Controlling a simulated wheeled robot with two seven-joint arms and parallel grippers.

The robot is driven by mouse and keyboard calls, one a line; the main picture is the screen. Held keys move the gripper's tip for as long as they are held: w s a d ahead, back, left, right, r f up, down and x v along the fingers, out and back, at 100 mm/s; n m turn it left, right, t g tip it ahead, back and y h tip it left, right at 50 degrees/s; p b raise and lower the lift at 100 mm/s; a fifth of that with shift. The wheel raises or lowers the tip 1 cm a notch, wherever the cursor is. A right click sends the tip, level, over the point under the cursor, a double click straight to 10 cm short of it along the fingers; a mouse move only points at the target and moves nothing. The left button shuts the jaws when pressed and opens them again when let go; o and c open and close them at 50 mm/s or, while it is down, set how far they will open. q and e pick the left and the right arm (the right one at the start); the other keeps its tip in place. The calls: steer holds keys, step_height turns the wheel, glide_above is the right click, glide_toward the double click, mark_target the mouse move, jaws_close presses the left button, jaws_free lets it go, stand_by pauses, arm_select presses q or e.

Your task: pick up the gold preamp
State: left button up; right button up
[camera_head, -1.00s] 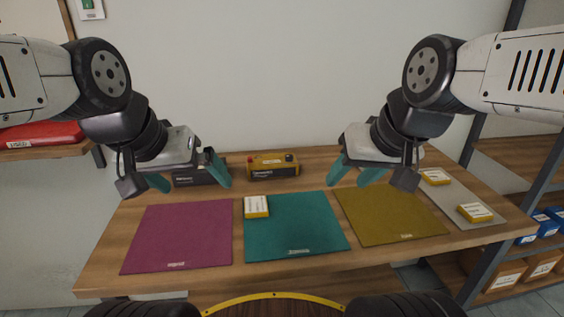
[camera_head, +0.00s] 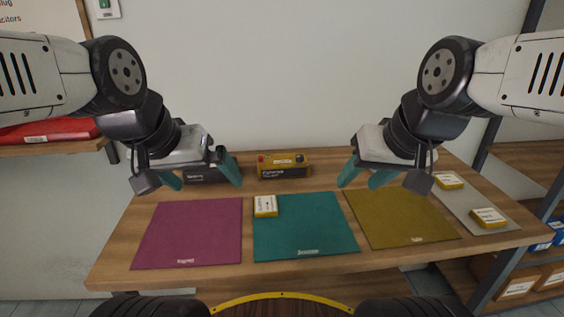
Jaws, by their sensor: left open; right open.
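The gold preamp (camera_head: 284,167) is a small gold and black box with a red knob on its top left. It sits at the back middle of the wooden table, near the wall. My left gripper (camera_head: 208,183) is open and empty to the left of the preamp, in front of a dark box (camera_head: 199,173) that it partly hides. My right gripper (camera_head: 363,184) is open and empty to the right of the preamp. Neither gripper touches the preamp.
A magenta mat (camera_head: 188,234), a teal mat (camera_head: 306,229) and an olive mat (camera_head: 402,218) lie along the table front. A yellow and white box (camera_head: 265,206) sits on the teal mat. A grey mat (camera_head: 470,207) at right bears two similar boxes. Shelves (camera_head: 520,160) stand at right.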

steer(key=o, duration=0.5)
steer(key=shift+w+r, duration=0.1)
steer(key=shift+w, duration=0.05)
steer(key=shift+c, duration=0.2)
steer(key=o, duration=0.7)
steer(key=w, duration=0.1)
steer(key=w+r+m, duration=0.1)
steer(key=w, duration=0.1)
steer(key=shift+w+a+r+m+g+y, duration=0.1)
steer(key=shift+r+m+g+y, duration=0.15)
steer(key=shift+m+g+y, duration=0.05)
steer(key=m+g+h, duration=0.3)
steer(key=m+g, duration=0.3)
steer(key=m, duration=1)
glide_above(282, 160)
steer(key=f, duration=1.3)
steer(key=shift+s+d, duration=0.2)
steer(key=shift+w+a+f, duration=0.1)
steer(key=shift+w+f, duration=0.05)
steer(key=shift+f, duration=1.85)
steer(key=shift+w+a+f, duration=0.1)
steer(key=shift+f, duration=1.9)
